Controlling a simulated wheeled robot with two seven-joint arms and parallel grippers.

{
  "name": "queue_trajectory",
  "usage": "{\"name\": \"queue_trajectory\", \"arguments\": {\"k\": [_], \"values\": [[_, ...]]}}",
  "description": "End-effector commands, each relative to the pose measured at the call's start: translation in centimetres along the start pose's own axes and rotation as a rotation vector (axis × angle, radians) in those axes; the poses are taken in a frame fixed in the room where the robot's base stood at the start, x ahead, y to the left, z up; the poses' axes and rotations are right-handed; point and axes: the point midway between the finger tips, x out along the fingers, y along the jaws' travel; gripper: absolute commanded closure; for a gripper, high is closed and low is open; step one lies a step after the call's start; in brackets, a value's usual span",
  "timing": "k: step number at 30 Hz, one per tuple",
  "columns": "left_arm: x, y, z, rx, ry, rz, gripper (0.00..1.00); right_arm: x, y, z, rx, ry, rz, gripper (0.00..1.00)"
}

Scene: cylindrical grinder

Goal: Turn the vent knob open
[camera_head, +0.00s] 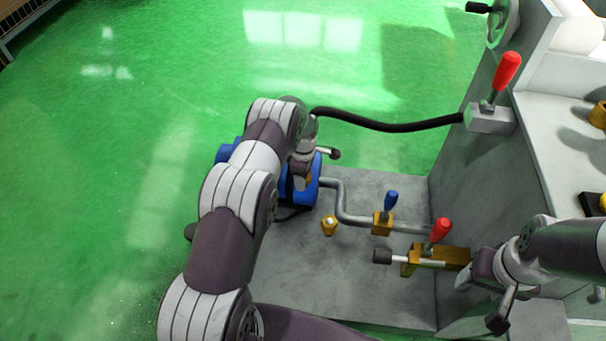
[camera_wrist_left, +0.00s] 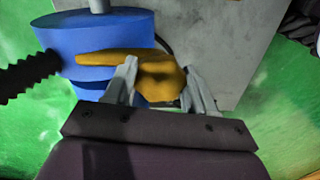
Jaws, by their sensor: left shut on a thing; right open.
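A yellow knob (camera_wrist_left: 155,72) with a long pointed lever end sits on the blue cylindrical body (camera_wrist_left: 95,40) in the left wrist view. I take it to be the vent knob. My left gripper (camera_wrist_left: 158,82) has a finger on each side of its thick part and is shut on it. In the head view the blue body (camera_head: 302,192) is partly hidden behind my left arm, and the knob is mostly covered there. My right gripper (camera_head: 484,298) is open and empty at the lower right, near a brass valve block (camera_head: 424,259) with a red lever.
A black hose (camera_head: 390,126) runs from near the blue body to a grey block with a red lever (camera_head: 507,70). A grey pipe (camera_head: 345,205) leads to a blue-handled valve (camera_head: 384,218). A small brass fitting (camera_head: 329,226) stands on the grey plate (camera_head: 300,265). Green floor is clear at left.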

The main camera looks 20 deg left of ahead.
Motion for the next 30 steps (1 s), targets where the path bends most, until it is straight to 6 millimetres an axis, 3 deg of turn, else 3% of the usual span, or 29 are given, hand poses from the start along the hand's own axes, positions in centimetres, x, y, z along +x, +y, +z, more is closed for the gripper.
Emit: {"name": "queue_trajectory", "arguments": {"k": [15,30], "values": [[0.04,-0.02,0.15,-0.332,-0.001,-0.003,0.76,-0.45,0.00,-0.05,0.000,0.000,0.000,0.41],[0.03,0.03,0.17,-0.400,-0.002,-0.002,0.76,-0.49,0.00,-0.06,0.000,0.000,0.000,0.41]]}}
